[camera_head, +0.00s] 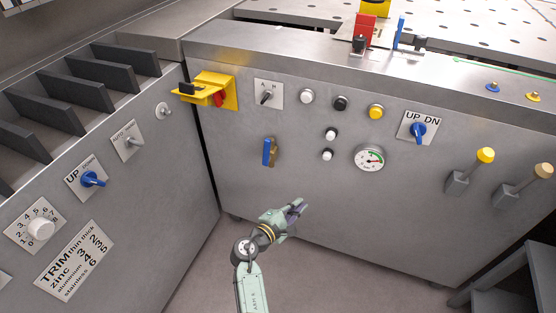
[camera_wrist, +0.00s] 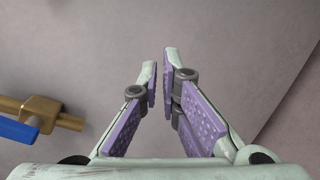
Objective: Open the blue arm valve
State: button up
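The blue arm valve is on the front panel left of centre in the head view. Its blue lever (camera_head: 267,151) hangs down beside a brass body (camera_head: 275,152). In the wrist view the blue lever (camera_wrist: 18,130) and brass body (camera_wrist: 40,113) show at the left edge, partly cut off. My gripper (camera_head: 301,207) is below and right of the valve in the head view, apart from it. In the wrist view my gripper (camera_wrist: 160,77) has its fingertips close together with a narrow gap and nothing between them.
A yellow-and-red switch (camera_head: 217,93) juts out above left of the valve. Push buttons (camera_head: 330,134) and a pressure gauge (camera_head: 369,157) sit to its right. A side cabinet (camera_head: 125,190) with knobs stands at the left. The panel around the valve is bare.

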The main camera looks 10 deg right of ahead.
jog(key=d+f+m+y, duration=0.1)
jog(key=m, duration=0.1)
jog(key=s+d+f+m+g+y, duration=0.1)
jog(key=f+m, duration=0.1)
jog(key=d+f+m, duration=0.1)
jog(key=f+m, duration=0.1)
jog(key=shift+s+f+g+y, duration=0.15)
jog(key=shift+s+g+y, duration=0.15)
jog(key=shift+s+y, duration=0.1)
grip_shut()
jog(key=m+t+y+b, duration=0.2)
jog(key=m+t+y, duration=1)
jog(key=m, duration=1.3)
send_near(268, 151)
jog(key=s+d+g+y, duration=0.1)
jog(key=s+d, duration=0.4)
jog(key=d, duration=0.2)
jog(key=w+a+p, duration=0.3)
jog(key=w+a, duration=0.1)
jog(key=w, duration=0.8)
jog(key=shift+w+a+r+p, duration=0.15)
jog(key=shift+a+r+p, duration=0.15)
jog(key=shift+r+p, duration=0.15)
